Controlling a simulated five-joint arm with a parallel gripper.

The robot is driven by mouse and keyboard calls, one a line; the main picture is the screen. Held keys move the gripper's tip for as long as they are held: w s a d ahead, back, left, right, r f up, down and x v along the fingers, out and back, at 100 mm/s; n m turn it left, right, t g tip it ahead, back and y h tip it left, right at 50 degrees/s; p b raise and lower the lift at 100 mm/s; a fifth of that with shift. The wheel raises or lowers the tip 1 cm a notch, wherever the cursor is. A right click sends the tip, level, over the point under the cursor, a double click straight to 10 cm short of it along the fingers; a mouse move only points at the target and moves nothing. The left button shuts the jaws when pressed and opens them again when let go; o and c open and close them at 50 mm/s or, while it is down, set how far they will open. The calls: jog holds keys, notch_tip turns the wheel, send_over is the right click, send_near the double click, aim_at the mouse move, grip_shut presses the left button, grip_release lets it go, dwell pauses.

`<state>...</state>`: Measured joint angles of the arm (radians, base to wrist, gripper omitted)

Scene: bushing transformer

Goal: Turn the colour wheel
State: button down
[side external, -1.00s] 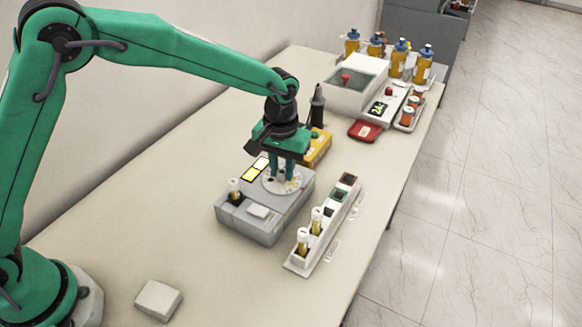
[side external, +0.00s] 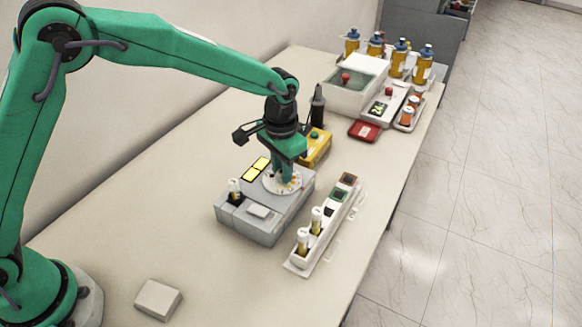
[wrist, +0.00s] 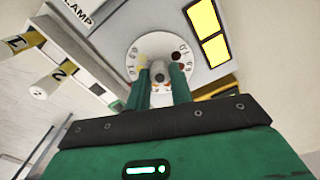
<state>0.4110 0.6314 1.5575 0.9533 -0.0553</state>
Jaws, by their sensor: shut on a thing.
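The colour wheel (side external: 274,187) is a white disc with coloured spots around its rim, set on top of a grey instrument box (side external: 268,232). In the wrist view the wheel (wrist: 135,54) shows a grey central knob (wrist: 159,72). My gripper (side external: 285,178) points down over the wheel, with its green fingers shut on the knob; it also shows in the wrist view (wrist: 162,80). Two lit yellow windows (side external: 256,168) sit beside the wheel on the box. The fingers hide part of the wheel.
A white rack (side external: 325,228) with capped vials stands close to the right of the box. A yellow device (side external: 318,147) and a dark upright tool (side external: 317,105) are behind it. The front table is clear except for a small white block (side external: 158,299).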

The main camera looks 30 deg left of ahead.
jog(key=shift+m, duration=0.6)
jog(key=c, duration=1.2)
grip_release()
jog(key=shift+c, duration=0.2)
jog(key=shift+r, duration=0.1)
notch_tip(320, 180, up, 7)
jog(key=shift+r, duration=0.35)
jog(key=shift+r, duration=0.1)
